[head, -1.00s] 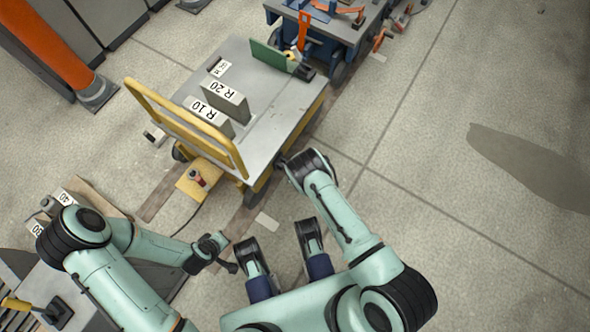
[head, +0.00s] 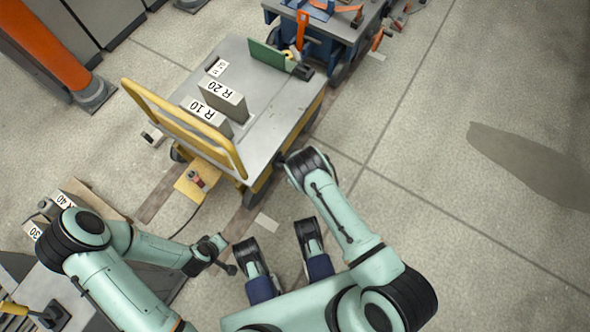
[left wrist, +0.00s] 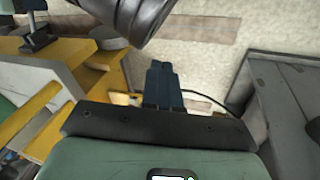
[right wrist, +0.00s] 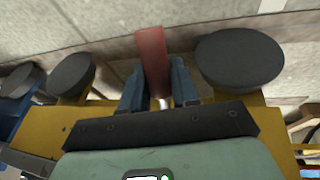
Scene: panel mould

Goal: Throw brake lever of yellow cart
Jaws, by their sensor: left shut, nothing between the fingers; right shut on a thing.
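The yellow cart (head: 272,97) with a grey top and yellow push bar stands ahead in the head view. In the right wrist view a red lever (right wrist: 151,52) sticks out between black wheels (right wrist: 240,62) under the cart's yellow frame. My right gripper (right wrist: 157,84) is shut on this lever, a finger on each side. In the head view its fingers are hidden at the cart's near edge. My left gripper (left wrist: 162,72) is shut and empty, apart from the cart; in the head view it hangs low left of my base.
Blocks marked R 10 (head: 207,117) and R 20 (head: 222,97) and a green panel (head: 267,56) stand on the cart. A blue cart (head: 345,30) stands behind it. A grey bench (left wrist: 292,105) is at left. Open floor lies to the right.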

